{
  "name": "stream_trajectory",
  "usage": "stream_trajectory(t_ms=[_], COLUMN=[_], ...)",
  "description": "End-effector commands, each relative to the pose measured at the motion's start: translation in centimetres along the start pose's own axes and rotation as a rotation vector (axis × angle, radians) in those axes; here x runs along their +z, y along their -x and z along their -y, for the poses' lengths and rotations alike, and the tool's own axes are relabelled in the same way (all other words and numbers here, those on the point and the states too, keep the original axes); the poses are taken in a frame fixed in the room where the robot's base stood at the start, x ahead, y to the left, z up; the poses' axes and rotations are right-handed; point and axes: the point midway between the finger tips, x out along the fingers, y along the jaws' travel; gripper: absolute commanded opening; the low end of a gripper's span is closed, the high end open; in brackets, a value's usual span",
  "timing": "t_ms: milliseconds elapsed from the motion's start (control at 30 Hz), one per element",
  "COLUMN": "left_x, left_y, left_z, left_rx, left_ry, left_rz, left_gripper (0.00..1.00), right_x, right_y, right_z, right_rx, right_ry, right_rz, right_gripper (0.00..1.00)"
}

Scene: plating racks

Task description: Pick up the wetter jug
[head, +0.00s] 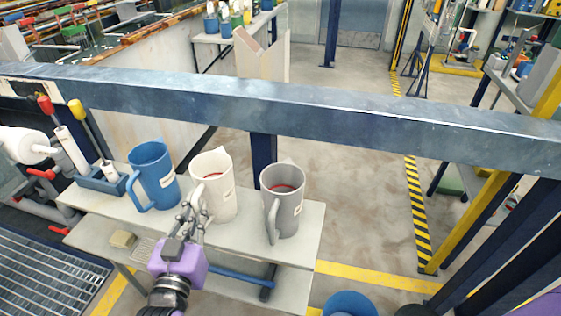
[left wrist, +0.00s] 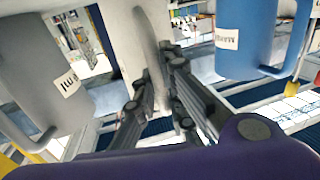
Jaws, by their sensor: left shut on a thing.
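Three jugs stand in a row on a pale bench (head: 133,221): a blue jug (head: 154,172), a white jug (head: 222,187) and a grey jug (head: 287,205). Each has a small label, too small to tell which one says wetter. My left gripper (head: 193,212) is shut on the white jug's handle, which passes between its fingers in the left wrist view (left wrist: 152,78). The white jug is upright and looks to be at bench level; its base contact is unclear. In that view the grey jug (left wrist: 40,75) is at left and the blue jug (left wrist: 258,40) at right. My right gripper is not in view.
A thick blue-grey beam (head: 330,106) runs across behind the jugs. A blue holder (head: 100,182) with red- and yellow-handled tools stands left of the blue jug. The floor behind is largely clear.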

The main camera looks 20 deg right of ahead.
Motion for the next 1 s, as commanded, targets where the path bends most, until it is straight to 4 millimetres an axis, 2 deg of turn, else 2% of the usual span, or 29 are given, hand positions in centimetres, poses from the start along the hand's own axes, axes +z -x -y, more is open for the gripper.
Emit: stream_trajectory(t_ms=[233,367,633,800,1000], left_x=[-1.5,-3.7,-9.8,-11.2,-12.5], left_y=[-0.1,0.0,4.6,8.3,11.0], left_z=[0.0,0.0,-2.7,-4.8,-6.4], left_rx=[0.0,0.0,-0.001,-0.001,0.0], left_ry=[0.0,-0.001,0.003,0.003,0.002], left_rz=[-0.004,-0.007,-0.007,-0.002,-0.001], left_gripper=[0.0,0.0,0.0,0.0,0.0], right_x=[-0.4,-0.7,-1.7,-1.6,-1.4], right_y=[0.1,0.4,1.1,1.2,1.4], right_z=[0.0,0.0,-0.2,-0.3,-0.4], right_rx=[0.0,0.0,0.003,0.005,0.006], right_ry=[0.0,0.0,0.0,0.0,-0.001], right_rz=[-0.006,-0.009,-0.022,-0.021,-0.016], right_gripper=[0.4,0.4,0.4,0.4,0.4])
